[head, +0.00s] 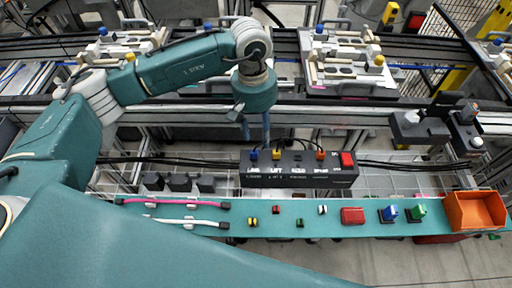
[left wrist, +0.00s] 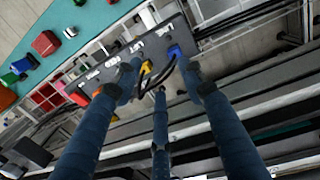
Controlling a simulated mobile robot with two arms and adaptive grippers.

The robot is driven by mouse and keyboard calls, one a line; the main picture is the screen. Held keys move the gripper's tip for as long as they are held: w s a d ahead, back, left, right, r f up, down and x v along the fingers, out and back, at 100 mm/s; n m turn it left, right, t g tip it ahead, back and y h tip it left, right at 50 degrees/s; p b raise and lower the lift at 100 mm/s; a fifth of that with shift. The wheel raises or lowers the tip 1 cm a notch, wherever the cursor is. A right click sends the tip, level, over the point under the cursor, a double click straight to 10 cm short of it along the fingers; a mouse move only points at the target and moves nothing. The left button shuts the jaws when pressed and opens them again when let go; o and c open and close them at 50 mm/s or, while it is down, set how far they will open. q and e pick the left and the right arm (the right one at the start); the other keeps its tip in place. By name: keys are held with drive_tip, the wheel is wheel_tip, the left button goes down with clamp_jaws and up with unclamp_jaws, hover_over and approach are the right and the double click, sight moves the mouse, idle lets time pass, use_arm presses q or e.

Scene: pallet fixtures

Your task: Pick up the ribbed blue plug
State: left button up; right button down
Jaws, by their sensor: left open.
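A blue plug (head: 253,155) sits in the leftmost socket of a black box (head: 300,182) with printed labels. The same blue plug (left wrist: 175,52) shows between the fingers in the left wrist view, with a dark cable at it. Another blue piece (head: 389,213) stands on the teal shelf; it also shows at the left of the wrist view (left wrist: 22,65). I cannot tell which is ribbed. My left gripper (head: 256,138) is open and empty, pointing down above and behind the box's left end. Its fingers (left wrist: 162,88) reach towards the box. My right gripper is not in view.
The box also holds a yellow plug (head: 277,154), an orange-red plug (head: 320,155) and a red switch (head: 347,159). The teal shelf (head: 335,228) carries small coloured pieces, cables, a red block (head: 352,216), a green piece (head: 417,212) and an orange bin (head: 474,211). Rails and pallets lie behind.

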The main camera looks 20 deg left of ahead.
use_arm(q)
drive_tip(key=a, duration=0.2)
drive_tip(key=y+p, duration=0.1)
hover_over(254, 151)
drive_tip(key=f, duration=0.4)
drive_tip(key=shift+s+a+f, duration=0.1)
drive_tip(key=shift+a+f, duration=0.25)
drive_tip(key=shift+f, duration=0.05)
drive_tip(key=f, duration=0.1)
drive_tip(key=f+p, duration=0.1)
drive_tip(key=f, duration=0.1)
drive_tip(key=f+p, duration=0.1)
drive_tip(key=shift+d+f, duration=0.35)
drive_tip(key=shift+f, duration=0.35)
drive_tip(key=c, duration=1)
